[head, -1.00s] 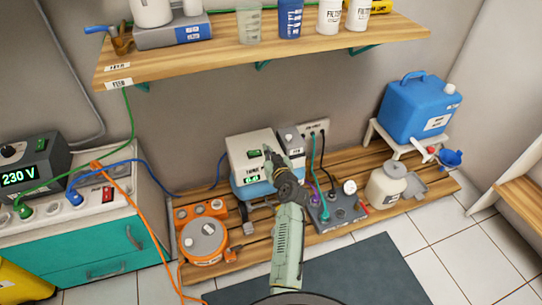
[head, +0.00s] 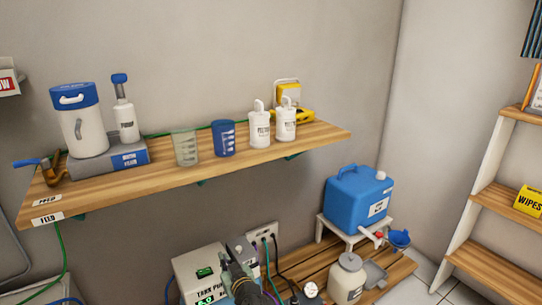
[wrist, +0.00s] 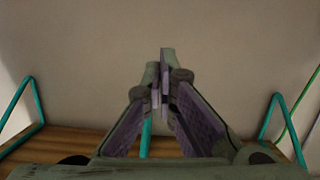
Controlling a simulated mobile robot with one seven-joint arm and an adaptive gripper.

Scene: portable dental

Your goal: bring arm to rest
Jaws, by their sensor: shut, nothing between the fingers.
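My gripper (head: 228,266) is low in the head view, in front of the white tank pump box (head: 198,268) with its lit green display. In the wrist view my gripper (wrist: 163,75) has its fingertips together with nothing between them. Behind the fingers is a bare beige wall, with a wooden surface and teal brackets on both sides. Most of my arm is below the head view's lower edge.
A wooden shelf (head: 215,168) above my gripper carries bottles, two beakers and a canister. A blue jug (head: 357,197) stands on a small white stand to the right, near a cream bottle (head: 346,279). Wooden shelving (head: 510,203) is at the far right.

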